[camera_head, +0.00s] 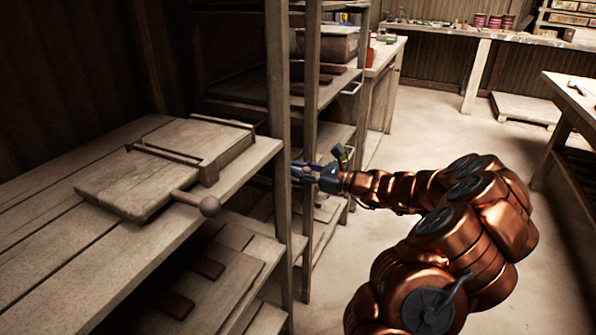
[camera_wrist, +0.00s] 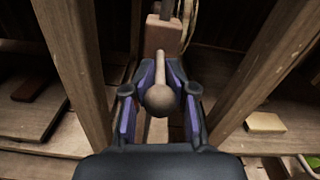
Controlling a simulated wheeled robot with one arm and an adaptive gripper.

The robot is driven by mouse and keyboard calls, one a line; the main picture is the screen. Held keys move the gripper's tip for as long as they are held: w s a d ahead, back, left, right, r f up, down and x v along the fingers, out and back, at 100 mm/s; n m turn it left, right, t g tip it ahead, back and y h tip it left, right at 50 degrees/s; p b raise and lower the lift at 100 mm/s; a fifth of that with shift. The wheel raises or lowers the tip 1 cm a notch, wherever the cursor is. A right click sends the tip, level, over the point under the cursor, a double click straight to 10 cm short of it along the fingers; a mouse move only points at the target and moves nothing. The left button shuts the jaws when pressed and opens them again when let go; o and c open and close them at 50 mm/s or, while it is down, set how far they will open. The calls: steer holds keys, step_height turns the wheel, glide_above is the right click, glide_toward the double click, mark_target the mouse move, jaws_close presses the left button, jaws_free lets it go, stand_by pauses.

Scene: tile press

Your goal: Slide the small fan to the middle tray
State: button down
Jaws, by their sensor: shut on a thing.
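My gripper (camera_head: 303,171) is beside an upright shelf post, which hides part of its front in the head view. In the wrist view, the purple-padded fingers of my gripper (camera_wrist: 160,78) are closed around a wooden handle with a round ball end (camera_wrist: 160,99). The handle runs away from me toward a reddish wooden block (camera_wrist: 163,36). I cannot make out a small fan or a clearly marked middle tray in either view. Another ball-ended handle (camera_head: 210,206) sticks out from a wooden tile press (camera_head: 125,184) on the near left shelf.
Wooden posts (camera_head: 279,120) stand close to my gripper, one on each side in the wrist view. Lower shelves hold flat brown tiles (camera_head: 207,267). A workbench (camera_head: 480,36) with cans stands at the back.

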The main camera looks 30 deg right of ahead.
step_height(320, 180, up, 23)
steer(key=p, duration=1.7)
steer(key=shift+d, duration=0.15)
steer(key=shift+r, duration=0.1)
steer(key=c, duration=1.2)
jaws_free()
steer(key=shift+s, duration=0.2)
steer(key=shift+w, duration=0.1)
steer(key=v, duration=1.2)
